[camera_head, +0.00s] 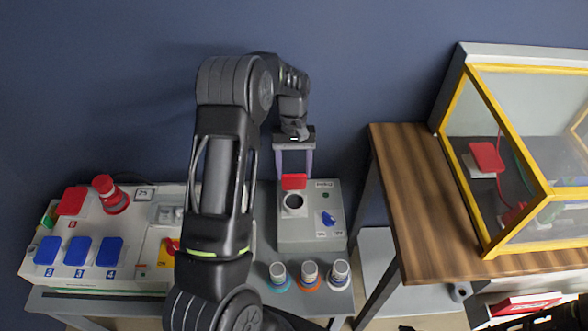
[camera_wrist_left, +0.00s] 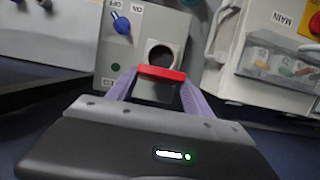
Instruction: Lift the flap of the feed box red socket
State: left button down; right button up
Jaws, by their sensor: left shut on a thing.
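The feed box (camera_head: 305,235) is a grey box with a round socket (camera_head: 293,202), a blue switch and a red flap (camera_head: 293,181). The flap stands raised at the socket's far edge, and the dark socket opening shows. My left gripper (camera_head: 294,172) reaches down from above, its two purple fingers closed on the sides of the flap. In the left wrist view the red flap (camera_wrist_left: 161,73) lies between the fingertips, with the uncovered socket (camera_wrist_left: 162,52) just beyond it.
Several plugs (camera_head: 309,275) stand in front of the feed box. A wooden table (camera_head: 420,200) with a yellow-framed case (camera_head: 490,150) is to the right.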

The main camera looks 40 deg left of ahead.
pick_arm(q)
jog(key=c, duration=0.5)
grip_release()
jog(key=shift+w+a+f, duration=0.2)
jog(key=shift+r, duration=0.1)
notch_tip(320, 180, up, 10)
jog(key=shift+b, duration=0.35)
